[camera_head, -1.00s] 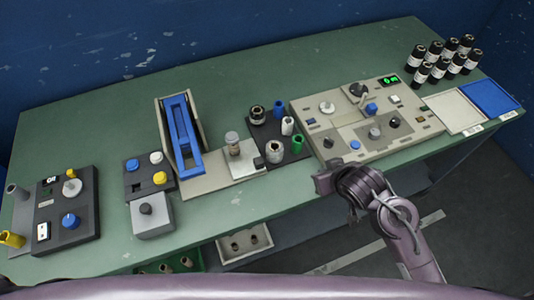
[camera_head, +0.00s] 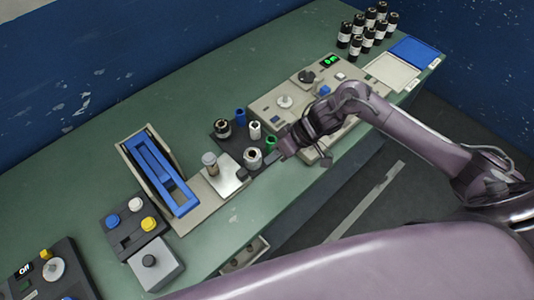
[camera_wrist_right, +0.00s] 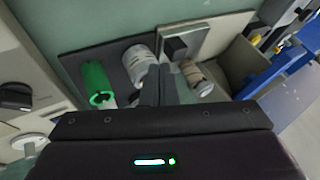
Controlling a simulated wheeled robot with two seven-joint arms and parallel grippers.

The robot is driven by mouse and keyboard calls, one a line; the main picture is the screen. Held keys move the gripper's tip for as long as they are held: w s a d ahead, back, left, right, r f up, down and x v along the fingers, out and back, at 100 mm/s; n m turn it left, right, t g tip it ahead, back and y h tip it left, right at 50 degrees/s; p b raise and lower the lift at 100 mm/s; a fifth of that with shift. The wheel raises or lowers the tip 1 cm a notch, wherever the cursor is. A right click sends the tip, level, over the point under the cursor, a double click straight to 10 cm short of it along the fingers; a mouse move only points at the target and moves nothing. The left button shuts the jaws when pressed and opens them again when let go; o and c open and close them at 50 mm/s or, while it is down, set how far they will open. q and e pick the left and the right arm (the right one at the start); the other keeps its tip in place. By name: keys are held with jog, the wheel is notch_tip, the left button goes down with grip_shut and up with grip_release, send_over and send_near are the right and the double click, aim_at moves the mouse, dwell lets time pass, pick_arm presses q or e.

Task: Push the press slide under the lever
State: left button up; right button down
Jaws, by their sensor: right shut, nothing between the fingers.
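The press has a blue lever (camera_head: 160,172) raised at a slant over a beige base. In the right wrist view a black block (camera_wrist_right: 175,47) stands at the slide's end. My right gripper (camera_head: 280,155) is shut and empty, just right of the slide's end. In the wrist view its fingertips (camera_wrist_right: 166,82) are close to the black block; I cannot tell whether they touch. My left gripper is not in view.
A beige control panel (camera_head: 265,103) stands to the right, partly behind my arm. Button boxes (camera_head: 137,222) stand left of the press.

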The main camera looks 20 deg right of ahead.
aim_at(223, 194)
jog(key=x, duration=0.6)
jog(key=shift+w+a+r+p, duration=0.1)
jog(key=shift+w+a+p, duration=0.1)
jog(key=shift+p, duration=0.1)
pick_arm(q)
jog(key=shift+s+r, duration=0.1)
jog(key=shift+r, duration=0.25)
pick_arm(e)
jog(key=shift+a+f, duration=0.25)
jog(key=shift+f, duration=0.3)
